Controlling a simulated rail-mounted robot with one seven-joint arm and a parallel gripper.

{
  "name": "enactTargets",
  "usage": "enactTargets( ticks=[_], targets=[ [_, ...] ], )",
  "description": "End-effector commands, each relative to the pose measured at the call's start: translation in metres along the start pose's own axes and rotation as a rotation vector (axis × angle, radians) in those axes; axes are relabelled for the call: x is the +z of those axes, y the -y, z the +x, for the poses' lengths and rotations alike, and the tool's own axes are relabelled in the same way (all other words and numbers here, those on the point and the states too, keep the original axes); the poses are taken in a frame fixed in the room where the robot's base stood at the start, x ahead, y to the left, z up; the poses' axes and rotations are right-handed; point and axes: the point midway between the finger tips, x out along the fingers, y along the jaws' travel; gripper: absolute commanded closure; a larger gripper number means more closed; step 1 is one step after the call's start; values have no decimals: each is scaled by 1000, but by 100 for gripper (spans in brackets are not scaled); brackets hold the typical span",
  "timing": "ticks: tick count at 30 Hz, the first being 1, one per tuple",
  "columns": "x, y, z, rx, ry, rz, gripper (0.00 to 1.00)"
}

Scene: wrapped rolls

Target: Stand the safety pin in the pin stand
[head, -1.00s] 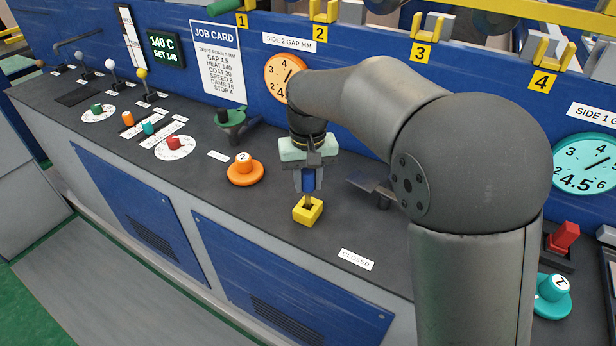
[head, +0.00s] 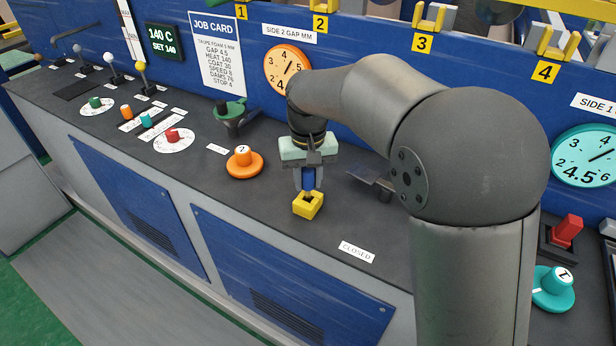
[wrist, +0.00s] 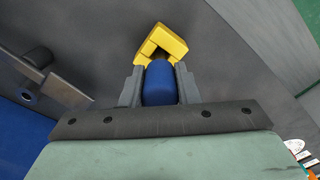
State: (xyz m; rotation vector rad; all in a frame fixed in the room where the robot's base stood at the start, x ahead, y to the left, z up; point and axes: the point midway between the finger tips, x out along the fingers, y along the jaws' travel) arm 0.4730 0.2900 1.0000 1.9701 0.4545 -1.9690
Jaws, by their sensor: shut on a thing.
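The safety pin has a blue body (head: 309,178) and is clasped upright between the fingers of my gripper (head: 308,188). The pin stand is a small yellow block (head: 307,208) with a square opening, on the dark counter directly below the gripper. In the wrist view the rounded blue pin (wrist: 160,86) sits between the two grey fingers (wrist: 159,80), and the yellow stand (wrist: 165,40) shows just beyond it. The pin's lower end is hidden, so I cannot tell whether it is inside the stand's opening.
An orange knob (head: 243,162) stands left of the stand. A grey bracket (head: 374,184) is to the right, near my arm. A "CLOSED" label (head: 356,251) lies in front right. The dark counter around the stand is mostly clear.

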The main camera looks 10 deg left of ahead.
Motion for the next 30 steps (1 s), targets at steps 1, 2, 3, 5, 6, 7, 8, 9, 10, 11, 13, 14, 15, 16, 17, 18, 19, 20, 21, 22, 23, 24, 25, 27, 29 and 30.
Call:
enactTargets(
  ticks=[1, 2, 3, 5, 6, 7, 8, 9, 10, 11, 13, 14, 15, 16, 17, 18, 19, 20, 21, 22, 23, 24, 25, 27, 29, 30],
  targets=[
    [0, 0, 1, 0, 0, 0, 96],
    [0, 0, 2, 0, 0, 0, 96],
    [0, 0, 2, 0, 0, 0, 96],
    [0, 0, 3, 0, 0, 0, 96],
    [0, 0, 4, 0, 0, 0, 96],
    [0, 0, 4, 0, 0, 0, 96],
    [0, 0, 5, 0, 0, 0, 96],
    [0, 0, 5, 0, 0, 0, 96],
    [0, 0, 6, 0, 0, 0, 96],
    [0, 0, 6, 0, 0, 0, 96],
    [0, 0, 7, 0, 0, 0, 96],
    [0, 0, 8, 0, 0, 0, 96],
    [0, 0, 8, 0, 0, 0, 96],
    [0, 0, 9, 0, 0, 0, 96],
    [0, 0, 9, 0, 0, 0, 96],
    [0, 0, 10, 0, 0, 0, 96],
    [0, 0, 10, 0, 0, 0, 96],
    [0, 0, 11, 0, 0, 0, 96],
    [0, 0, 11, 0, 0, 0, 96],
    [0, 0, 12, 0, 0, 0, 96],
    [0, 0, 12, 0, 0, 0, 96],
    [0, 0, 13, 0, 0, 0, 96],
    [0, 0, 13, 0, 0, 0, 96],
    [0, 0, 13, 0, 0, 0, 55],
    [0, 0, 13, 0, 0, 0, 46],
    [0, 0, 13, 0, 0, 0, 46]
  ],
)
